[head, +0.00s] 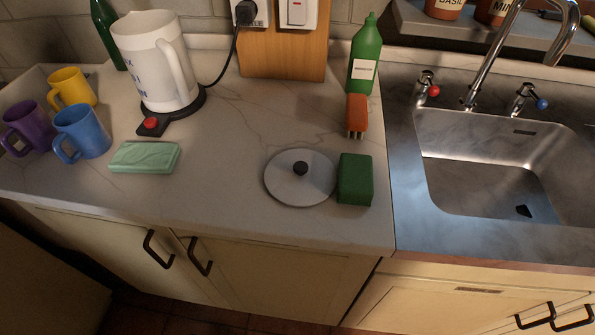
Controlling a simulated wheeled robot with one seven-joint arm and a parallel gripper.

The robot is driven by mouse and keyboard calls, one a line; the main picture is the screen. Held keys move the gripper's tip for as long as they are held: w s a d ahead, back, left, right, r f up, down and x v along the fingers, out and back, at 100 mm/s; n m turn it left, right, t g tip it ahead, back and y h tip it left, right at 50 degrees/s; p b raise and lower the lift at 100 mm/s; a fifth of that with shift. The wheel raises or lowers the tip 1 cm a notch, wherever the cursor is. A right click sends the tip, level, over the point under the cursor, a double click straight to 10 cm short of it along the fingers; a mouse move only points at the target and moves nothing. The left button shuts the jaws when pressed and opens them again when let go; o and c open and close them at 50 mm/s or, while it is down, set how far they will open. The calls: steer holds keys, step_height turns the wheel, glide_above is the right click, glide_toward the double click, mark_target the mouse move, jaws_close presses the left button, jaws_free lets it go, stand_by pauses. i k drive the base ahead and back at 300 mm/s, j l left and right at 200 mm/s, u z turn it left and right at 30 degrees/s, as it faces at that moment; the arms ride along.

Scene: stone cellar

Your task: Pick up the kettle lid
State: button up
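The kettle lid (283,187) is a flat round grey disc with a small black knob (300,168) at its middle. It lies flat on the pale counter, knob up, left of a green sponge block (356,180). The two are very close; I cannot tell whether they touch. The white kettle (152,62) stands on its dark base (172,118) at the back left, its handle to the right. My gripper is not in the head view.
Purple (27,127), yellow (72,88) and blue (82,132) mugs and a pale green soap-like block (145,157) are at left. The sink (480,165) is right. Counter in front is clear.

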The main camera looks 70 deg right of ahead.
mark_target(298, 177)
steer(key=k+l+z, duration=0.5)
steer(key=k+l, duration=0.15)
steer(key=k, duration=0.15)
